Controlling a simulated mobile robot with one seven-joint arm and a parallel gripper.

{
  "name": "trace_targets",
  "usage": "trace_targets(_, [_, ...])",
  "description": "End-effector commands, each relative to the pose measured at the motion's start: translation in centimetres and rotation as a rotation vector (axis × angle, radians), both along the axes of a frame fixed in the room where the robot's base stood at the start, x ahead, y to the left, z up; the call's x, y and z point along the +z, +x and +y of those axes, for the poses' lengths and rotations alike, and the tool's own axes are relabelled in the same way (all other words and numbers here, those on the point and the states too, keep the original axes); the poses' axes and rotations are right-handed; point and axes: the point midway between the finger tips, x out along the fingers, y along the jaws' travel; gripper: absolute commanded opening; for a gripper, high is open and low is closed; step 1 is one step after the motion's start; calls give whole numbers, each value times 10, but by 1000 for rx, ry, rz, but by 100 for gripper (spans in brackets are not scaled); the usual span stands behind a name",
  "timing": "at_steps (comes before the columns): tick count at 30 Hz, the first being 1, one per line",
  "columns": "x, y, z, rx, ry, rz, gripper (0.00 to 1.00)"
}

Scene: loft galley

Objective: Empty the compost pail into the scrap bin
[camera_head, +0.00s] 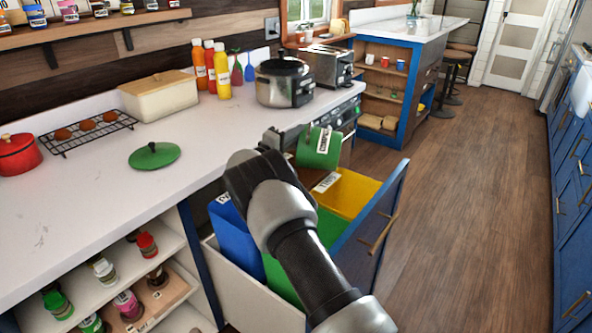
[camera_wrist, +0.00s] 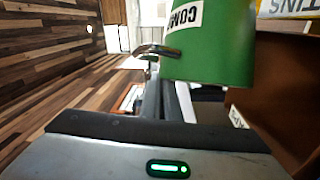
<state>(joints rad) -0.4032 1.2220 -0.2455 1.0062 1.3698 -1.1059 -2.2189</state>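The green compost pail (camera_head: 318,148) hangs in the air over the pulled-out bin drawer, tilted a little, its white label facing me. In the wrist view the pail (camera_wrist: 212,45) fills the upper right, with a metal handle (camera_wrist: 155,48) on its side. My gripper (camera_wrist: 165,95) appears shut on this handle; the fingertips are partly hidden. The pail's contents cannot be seen. Below are a blue bin (camera_head: 235,242), a green bin (camera_head: 330,226) partly behind my arm, and a yellow bin (camera_head: 352,192). Which one is the scrap bin cannot be read. A green lid (camera_head: 154,155) lies on the counter.
The blue drawer front (camera_head: 372,228) stands out into the aisle. The counter (camera_head: 90,205) holds a slow cooker (camera_head: 284,82), a toaster (camera_head: 326,66), a bread box (camera_head: 160,97) and a red pot (camera_head: 18,155). The wooden floor (camera_head: 470,220) to the right is clear.

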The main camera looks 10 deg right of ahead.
Motion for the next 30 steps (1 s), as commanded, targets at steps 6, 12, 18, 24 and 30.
trace_targets(6, [-1, 2, 4, 1, -31, 8, 0])
trace_targets(12, [-4, 3, 8, 0, -58, 18, 0])
trace_targets(18, [-4, 4, 12, 0, -84, 27, 0])
trace_targets(24, [-5, 5, 15, 0, -110, 37, 0])
trace_targets(30, [-5, 6, 18, 0, -131, 45, 0])
